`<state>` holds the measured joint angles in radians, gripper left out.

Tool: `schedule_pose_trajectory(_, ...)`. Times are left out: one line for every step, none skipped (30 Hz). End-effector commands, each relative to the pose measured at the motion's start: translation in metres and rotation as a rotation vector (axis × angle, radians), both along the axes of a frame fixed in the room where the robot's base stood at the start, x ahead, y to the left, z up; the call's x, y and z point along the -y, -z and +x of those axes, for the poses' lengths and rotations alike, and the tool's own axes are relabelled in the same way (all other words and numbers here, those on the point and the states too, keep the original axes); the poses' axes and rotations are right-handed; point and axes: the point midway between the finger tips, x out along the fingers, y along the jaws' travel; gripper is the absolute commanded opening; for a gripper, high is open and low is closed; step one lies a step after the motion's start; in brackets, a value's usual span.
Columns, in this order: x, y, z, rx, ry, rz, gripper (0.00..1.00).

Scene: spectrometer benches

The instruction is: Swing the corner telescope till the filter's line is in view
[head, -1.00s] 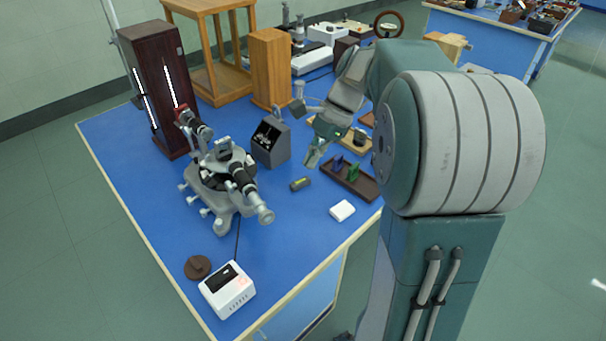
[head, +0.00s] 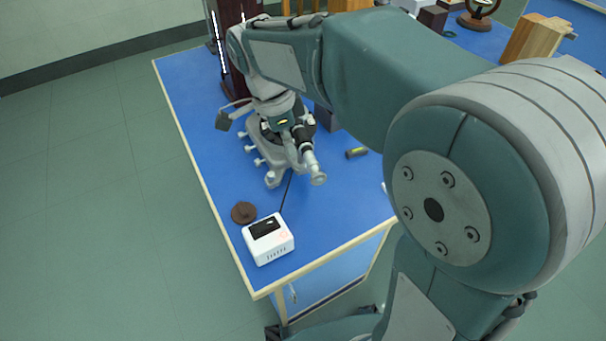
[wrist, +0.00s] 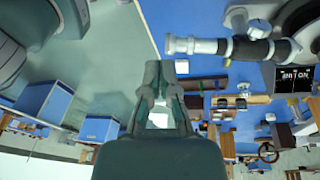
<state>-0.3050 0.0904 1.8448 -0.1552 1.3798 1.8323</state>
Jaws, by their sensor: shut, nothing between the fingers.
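The grey and black spectrometer (head: 273,178) stands on the blue bench, partly covered by my arm in the head view. Its front telescope (head: 312,165) points toward the bench's near edge, with a pale eyepiece end. The same telescope (wrist: 230,47) lies across the upper right of the wrist view. My gripper (wrist: 165,72) is shut and empty, with its fingertips just below and left of the eyepiece in that view. They appear apart from it, though depth is hard to judge. In the head view the fingers blend with the spectrometer. I cannot identify the filter or see its line.
A white box (head: 268,246) with a dark display and a brown disc (head: 244,212) are near the bench's front left corner. A small dark cylinder (head: 357,153) with a yellow band lies right of the telescope. The bench's front left surface is otherwise clear.

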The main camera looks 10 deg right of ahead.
Motion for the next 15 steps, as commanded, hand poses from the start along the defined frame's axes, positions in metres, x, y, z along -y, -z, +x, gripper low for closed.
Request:
schedule_pose_trajectory(-0.015, -0.002, -0.003, 0.031, -0.016, -0.032, 0.00)
schedule_pose_trajectory(-0.021, -0.003, -0.004, 0.049, -0.019, -0.049, 0.00)
schedule_pose_trajectory(-0.028, -0.004, -0.005, 0.072, -0.021, -0.070, 0.00)
schedule_pose_trajectory(-0.033, -0.005, -0.006, 0.087, -0.021, -0.081, 0.00)
schedule_pose_trajectory(-0.037, -0.006, -0.007, 0.101, -0.021, -0.092, 0.00)
schedule_pose_trajectory(-0.041, -0.006, -0.008, 0.118, -0.021, -0.102, 0.00)
schedule_pose_trajectory(-0.043, -0.007, -0.008, 0.126, -0.022, -0.108, 0.00)
schedule_pose_trajectory(-0.045, -0.007, -0.008, 0.134, -0.021, -0.112, 0.00)
schedule_pose_trajectory(-0.046, -0.007, -0.009, 0.140, -0.020, -0.115, 0.00)
schedule_pose_trajectory(-0.046, -0.007, -0.009, 0.142, -0.020, -0.117, 0.00)
schedule_pose_trajectory(-0.046, -0.005, -0.009, 0.143, -0.019, -0.118, 0.00)
schedule_pose_trajectory(-0.045, -0.003, -0.009, 0.142, -0.018, -0.120, 0.00)
schedule_pose_trajectory(-0.044, 0.000, -0.009, 0.141, -0.018, -0.120, 0.00)
schedule_pose_trajectory(-0.042, 0.003, -0.009, 0.140, -0.018, -0.119, 0.00)
schedule_pose_trajectory(-0.040, 0.009, -0.009, 0.141, -0.017, -0.119, 0.00)
